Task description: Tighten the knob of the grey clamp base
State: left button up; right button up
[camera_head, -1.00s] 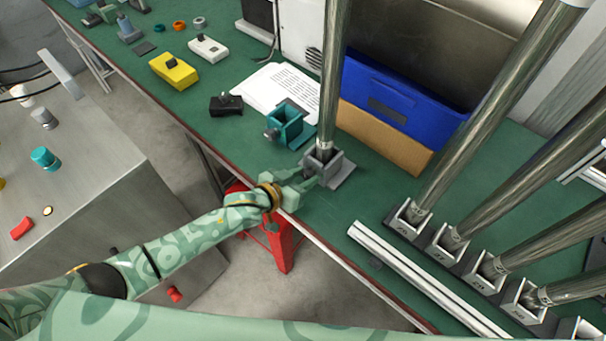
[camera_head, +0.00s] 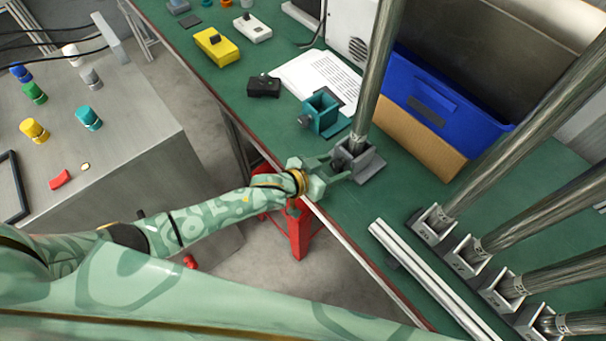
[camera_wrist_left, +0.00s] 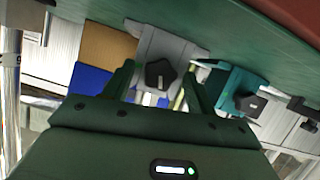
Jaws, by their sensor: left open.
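The grey clamp base (camera_head: 370,167) stands on the green bench near its front edge, with a tall metal pole (camera_head: 373,85) upright in it. Its dark knob (camera_wrist_left: 160,74) shows in the left wrist view, on the side of the grey clamp body (camera_wrist_left: 176,48) facing my gripper. My left gripper (camera_head: 338,169) is open at the front side of the base. In the left wrist view its two fingers (camera_wrist_left: 160,88) point at the knob, one on each side. I cannot tell whether they touch it. In the head view the gripper hides the knob. My right gripper is out of view.
A teal clamp base (camera_head: 323,115) with its own knob stands close behind and left. A black box (camera_head: 263,87), a paper sheet (camera_head: 318,78) and a blue bin (camera_head: 425,100) lie beyond. More clamped poles (camera_head: 520,130) and white rails (camera_head: 425,275) stand right.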

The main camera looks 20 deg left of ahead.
pick_arm(q)
jog(key=p+v, duration=0.5)
jog(key=v, duration=1.1)
